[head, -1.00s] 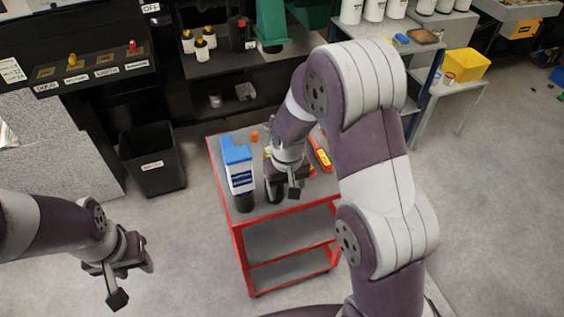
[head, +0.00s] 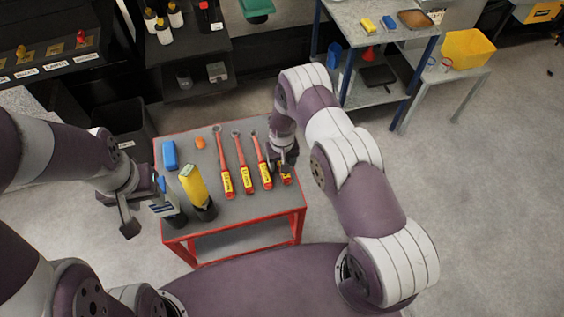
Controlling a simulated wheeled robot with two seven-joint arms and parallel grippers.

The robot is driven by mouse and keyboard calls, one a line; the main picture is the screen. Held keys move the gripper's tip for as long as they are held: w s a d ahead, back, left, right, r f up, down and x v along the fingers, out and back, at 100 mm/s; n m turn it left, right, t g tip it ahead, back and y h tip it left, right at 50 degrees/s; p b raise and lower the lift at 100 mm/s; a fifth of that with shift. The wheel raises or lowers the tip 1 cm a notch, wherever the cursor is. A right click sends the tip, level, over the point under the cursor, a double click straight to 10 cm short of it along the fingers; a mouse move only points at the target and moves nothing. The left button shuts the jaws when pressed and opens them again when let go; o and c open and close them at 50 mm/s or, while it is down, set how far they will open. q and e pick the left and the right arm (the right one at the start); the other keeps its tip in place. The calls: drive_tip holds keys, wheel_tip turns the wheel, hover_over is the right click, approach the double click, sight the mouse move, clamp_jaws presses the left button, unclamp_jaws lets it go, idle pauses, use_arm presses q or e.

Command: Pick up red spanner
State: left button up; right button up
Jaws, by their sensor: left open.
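Several red-handled tools with yellow labels lie side by side on the cart's grey top: one at the left (head: 223,170), one in the middle (head: 243,170) and one to its right (head: 262,168). Which is the task's red spanner I cannot tell. A further red and yellow handle (head: 286,178) shows under my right gripper (head: 284,162), which hides the rest of it. Whether that gripper touches it, or is open or shut, I cannot tell. My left gripper (head: 146,207) is open at the cart's left side, apart from the red tools.
On the red cart (head: 240,225) stand a yellow device (head: 194,186) with a dark base and a blue-white device (head: 164,205), partly hidden by my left gripper. A blue block (head: 170,155) and an orange piece (head: 200,143) lie behind. A black bin (head: 122,130) stands left.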

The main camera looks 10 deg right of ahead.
drive_tip(key=shift+w+d+f, duration=0.1)
drive_tip(key=shift+d+f, duration=0.1)
drive_tip(key=shift+f, duration=0.05)
drive_tip(key=shift+a+r, duration=0.1)
drive_tip(key=shift+a, duration=0.05)
clamp_jaws()
drive_tip(key=r, duration=0.1)
drive_tip(key=r+b, duration=0.1)
drive_tip(key=r, duration=0.1)
drive_tip(key=r+b, duration=0.1)
drive_tip(key=shift+s+r, duration=0.15)
drive_tip(key=shift+s, duration=0.15)
drive_tip(key=s+d+r+b, duration=0.2)
drive_tip(key=s+r, duration=0.4)
drive_tip(key=s, duration=0.4)
drive_tip(key=shift+s+d+r+b, duration=0.3)
drive_tip(key=shift+s+d+r, duration=0.05)
drive_tip(key=shift+d, duration=0.2)
